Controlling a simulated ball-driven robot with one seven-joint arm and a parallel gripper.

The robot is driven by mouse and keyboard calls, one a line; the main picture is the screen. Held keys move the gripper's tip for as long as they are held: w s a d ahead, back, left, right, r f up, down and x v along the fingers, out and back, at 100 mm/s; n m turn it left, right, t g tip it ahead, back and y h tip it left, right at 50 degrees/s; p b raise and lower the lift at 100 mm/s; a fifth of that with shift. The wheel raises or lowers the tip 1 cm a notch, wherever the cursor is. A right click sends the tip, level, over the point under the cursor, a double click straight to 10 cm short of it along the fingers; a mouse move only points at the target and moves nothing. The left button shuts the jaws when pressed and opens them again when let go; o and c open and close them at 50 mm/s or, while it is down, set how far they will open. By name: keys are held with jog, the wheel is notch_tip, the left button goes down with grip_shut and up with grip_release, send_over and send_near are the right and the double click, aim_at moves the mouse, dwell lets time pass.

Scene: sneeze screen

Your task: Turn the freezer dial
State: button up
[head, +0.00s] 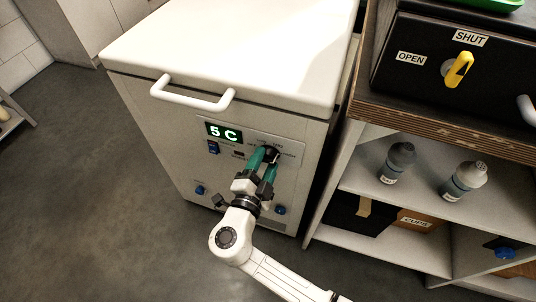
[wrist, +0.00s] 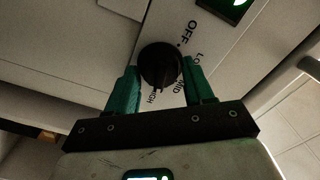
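The freezer dial (wrist: 160,65) is a round black knob on the grey front panel, with OFF, LOW, MID and HIGH printed around it. In the head view the dial (head: 271,153) is partly hidden by my gripper. My gripper (head: 268,157) reaches the panel with its two green fingers. In the wrist view the fingers stand on either side of the dial, close against its edges, and look shut on it. The green display (head: 224,132) on the freezer (head: 160,125) reads 5 C.
The freezer's white handle (head: 193,94) sticks out above the panel. Blue knobs (head: 280,210) and a blue switch (head: 214,147) are near my gripper. To the right, a shelf unit (head: 345,185) holds two bottles and a CUPS box. Open floor (head: 90,200) lies left.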

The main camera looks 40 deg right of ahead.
jog(key=shift+o, duration=0.8)
jog(key=b+v, duration=0.3)
jog(key=v, duration=0.3)
jog(key=shift+b, duration=0.3)
